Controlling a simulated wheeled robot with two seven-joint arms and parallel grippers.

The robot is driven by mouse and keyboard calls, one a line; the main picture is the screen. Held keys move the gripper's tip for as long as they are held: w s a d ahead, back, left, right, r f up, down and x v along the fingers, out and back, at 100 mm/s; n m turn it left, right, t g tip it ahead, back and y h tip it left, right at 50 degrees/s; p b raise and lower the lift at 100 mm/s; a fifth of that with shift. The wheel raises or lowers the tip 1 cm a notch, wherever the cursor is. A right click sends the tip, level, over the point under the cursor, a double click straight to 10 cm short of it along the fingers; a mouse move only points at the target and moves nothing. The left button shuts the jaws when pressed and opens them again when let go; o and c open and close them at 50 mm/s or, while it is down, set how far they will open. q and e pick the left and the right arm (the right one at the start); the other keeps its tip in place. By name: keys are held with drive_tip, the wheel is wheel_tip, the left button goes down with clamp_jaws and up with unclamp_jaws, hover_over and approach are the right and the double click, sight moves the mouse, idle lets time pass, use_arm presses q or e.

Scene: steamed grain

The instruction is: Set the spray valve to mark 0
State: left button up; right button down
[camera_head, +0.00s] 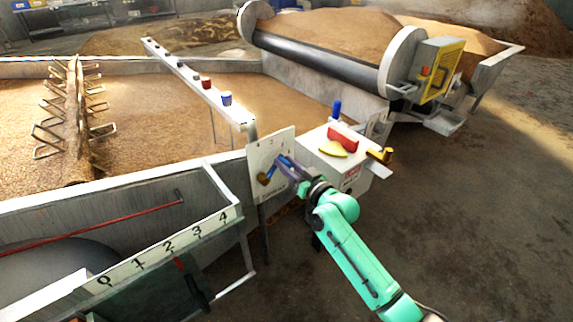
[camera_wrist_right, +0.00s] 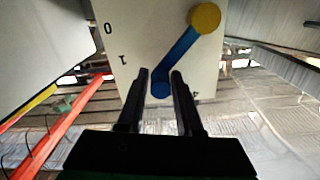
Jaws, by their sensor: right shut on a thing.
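The spray valve is a white plate (camera_head: 262,155) with a blue lever (camera_wrist_right: 180,50) on a round yellow hub (camera_wrist_right: 205,17). The hub also shows in the head view (camera_head: 264,180). In the right wrist view, mark 0 (camera_wrist_right: 108,28) and mark 1 (camera_wrist_right: 122,60) are left of the lever. A mark that looks like 4 (camera_wrist_right: 196,95) is at lower right. The lever's free end points between 1 and 4, and marks there are hidden. My right gripper (camera_wrist_right: 162,82) is shut on the lever's free end. My left gripper is in neither view.
A white box (camera_head: 340,160) with red, yellow and blue parts stands close right of the plate. A trough (camera_head: 120,225) with a separate 0-to-4 scale (camera_head: 165,248) is at lower left. A grain bed (camera_head: 160,110) lies behind. Open floor (camera_head: 470,210) is at right.

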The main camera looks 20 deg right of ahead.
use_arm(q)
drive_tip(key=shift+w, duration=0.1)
use_arm(e)
drive_tip(key=shift+d+f, duration=0.25)
drive_tip(key=shift+f, duration=0.4)
drive_tip(key=shift+d+f+m, duration=0.15)
drive_tip(key=shift+f+m, duration=0.1)
drive_tip(key=shift+m, duration=0.35)
use_arm(q)
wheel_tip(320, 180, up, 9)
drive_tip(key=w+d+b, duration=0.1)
drive_tip(key=b, duration=0.2)
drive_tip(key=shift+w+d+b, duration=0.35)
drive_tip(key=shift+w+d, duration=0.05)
use_arm(e)
drive_tip(key=shift+w+d+f+m, duration=0.1)
drive_tip(key=shift+d+f+m, duration=0.15)
drive_tip(key=shift+f+m, duration=0.85)
drive_tip(key=shift+w+d+f+m, duration=0.2)
drive_tip(key=shift+f+m, duration=0.4)
drive_tip(key=shift+m, duration=0.9)
drive_tip(key=shift+w+d+f+m, duration=0.1)
drive_tip(key=shift+d+f+m, duration=0.2)
drive_tip(key=shift+f+m, duration=0.8)
drive_tip(key=shift+r, duration=0.25)
drive_tip(key=c, duration=0.7)
unclamp_jaws()
drive_tip(key=shift+s, duration=0.1)
drive_tip(key=shift+r, duration=0.15)
